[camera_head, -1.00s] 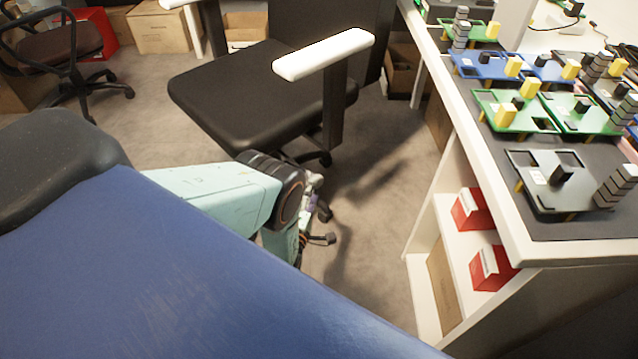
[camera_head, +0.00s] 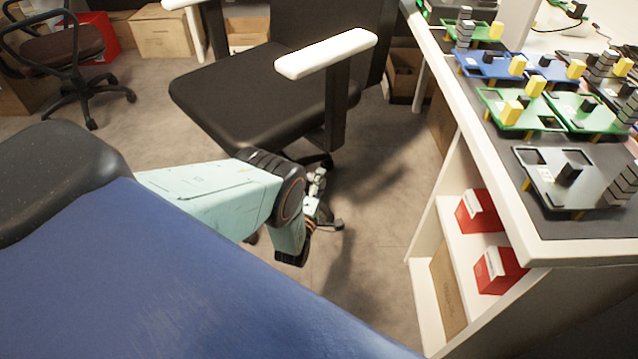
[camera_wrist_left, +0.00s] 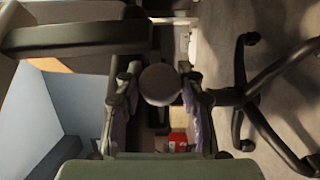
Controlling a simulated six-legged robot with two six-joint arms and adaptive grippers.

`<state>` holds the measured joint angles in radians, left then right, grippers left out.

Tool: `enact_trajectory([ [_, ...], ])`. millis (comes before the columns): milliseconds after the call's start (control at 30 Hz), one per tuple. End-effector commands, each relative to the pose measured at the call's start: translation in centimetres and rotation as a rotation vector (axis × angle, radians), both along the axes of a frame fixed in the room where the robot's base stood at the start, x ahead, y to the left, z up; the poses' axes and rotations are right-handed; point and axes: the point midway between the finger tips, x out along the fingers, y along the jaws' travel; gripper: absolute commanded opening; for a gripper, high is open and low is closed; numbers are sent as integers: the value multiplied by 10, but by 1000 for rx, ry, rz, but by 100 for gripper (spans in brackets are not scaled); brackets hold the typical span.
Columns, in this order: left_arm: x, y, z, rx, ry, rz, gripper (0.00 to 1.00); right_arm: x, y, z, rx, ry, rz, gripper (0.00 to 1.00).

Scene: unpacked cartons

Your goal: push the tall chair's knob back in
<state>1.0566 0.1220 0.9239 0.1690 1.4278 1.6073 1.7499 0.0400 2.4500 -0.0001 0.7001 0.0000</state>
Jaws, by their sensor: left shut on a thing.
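The tall chair (camera_head: 240,95) is black with white armrests and stands in the middle of the head view. My left arm reaches down beside its seat, and my left gripper (camera_head: 322,205) is small and partly hidden behind my own wrist. In the left wrist view, a round dark knob (camera_wrist_left: 160,84) sits between the two fingers of my left gripper (camera_wrist_left: 158,100), which is shut on it. The chair's dark underside (camera_wrist_left: 75,38) and legs (camera_wrist_left: 265,110) show around the gripper. How far the knob is pulled out cannot be told. My right gripper is not in view.
A white workbench (camera_head: 480,165) with green, blue and grey trays stands at the right, with red boxes (camera_head: 478,212) on its shelf. Another chair (camera_head: 65,60) and cartons (camera_head: 158,30) stand at the back left. Bare floor (camera_head: 375,235) lies between tall chair and bench.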

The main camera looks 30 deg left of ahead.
Motion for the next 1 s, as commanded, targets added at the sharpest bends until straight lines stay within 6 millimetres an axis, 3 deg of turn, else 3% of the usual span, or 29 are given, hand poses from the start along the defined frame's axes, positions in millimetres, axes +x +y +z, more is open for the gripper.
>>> enact_trajectory([
  [367,0,0,0,0,1,0,0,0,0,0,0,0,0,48],
  [733,0,1,0,0,0,0,0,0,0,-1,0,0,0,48],
  [1000,5,16,-1,2,0,2,0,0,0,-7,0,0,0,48],
])
